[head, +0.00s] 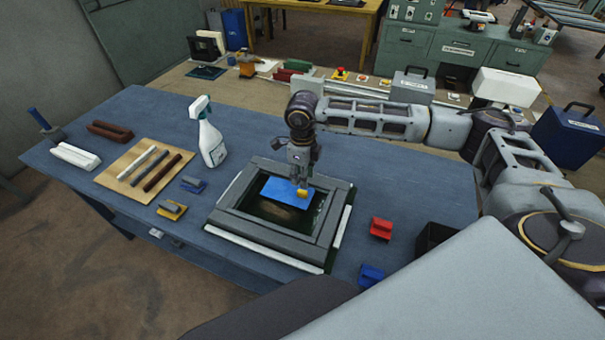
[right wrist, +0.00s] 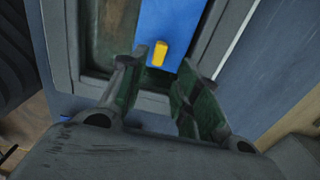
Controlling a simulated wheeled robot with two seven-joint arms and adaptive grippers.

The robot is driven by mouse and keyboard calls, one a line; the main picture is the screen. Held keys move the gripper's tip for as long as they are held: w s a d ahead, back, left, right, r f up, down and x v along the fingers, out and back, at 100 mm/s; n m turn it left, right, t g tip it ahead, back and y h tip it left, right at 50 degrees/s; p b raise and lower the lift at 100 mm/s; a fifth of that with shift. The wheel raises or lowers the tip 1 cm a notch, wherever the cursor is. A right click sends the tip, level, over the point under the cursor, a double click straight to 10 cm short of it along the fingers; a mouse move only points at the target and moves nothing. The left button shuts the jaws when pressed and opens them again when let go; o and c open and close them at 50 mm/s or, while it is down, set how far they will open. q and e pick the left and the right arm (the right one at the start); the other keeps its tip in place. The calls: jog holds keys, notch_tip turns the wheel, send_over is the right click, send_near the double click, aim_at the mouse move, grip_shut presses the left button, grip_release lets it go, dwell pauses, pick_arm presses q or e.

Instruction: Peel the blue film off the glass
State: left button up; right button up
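A blue film (head: 283,190) lies over part of the dark glass (head: 272,211) inside a grey frame (head: 225,218) on the blue table. It has a yellow tab (head: 301,193) at its edge. My right gripper (head: 301,180) is above the film, close to the tab. In the right wrist view the two fingers (right wrist: 160,75) are apart, with the yellow tab (right wrist: 159,53) just beyond and between their tips. I cannot tell whether a finger touches the tab. The blue film (right wrist: 172,22) extends past it. My left gripper is not in view.
A white spray bottle (head: 209,140) stands left of the frame. A wooden board (head: 127,178) with several bars lies further left. A red block (head: 381,228), a blue block (head: 371,275) and a black bin (head: 433,236) are to the right. Small blocks sit left of the frame.

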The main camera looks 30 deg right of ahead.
aim_at(303, 192)
jog(key=shift+f+b, duration=0.9)
jog(key=shift+f, duration=1.3)
jog(key=shift+f+b, duration=1.2)
jog(key=shift+f, duration=0.45)
jog(key=shift+f+b, duration=0.15)
jog(key=shift+b, duration=0.25)
grip_shut()
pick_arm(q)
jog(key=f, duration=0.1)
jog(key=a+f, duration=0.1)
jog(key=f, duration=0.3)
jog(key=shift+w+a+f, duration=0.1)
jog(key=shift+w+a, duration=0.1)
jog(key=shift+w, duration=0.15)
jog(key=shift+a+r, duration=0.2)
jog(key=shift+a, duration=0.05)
pick_arm(e)
jog(key=shift+r, duration=0.4)
pick_arm(q)
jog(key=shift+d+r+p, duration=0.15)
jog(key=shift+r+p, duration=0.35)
jog(key=shift+p, duration=0.2)
pick_arm(e)
jog(key=shift+r, duration=1.1)
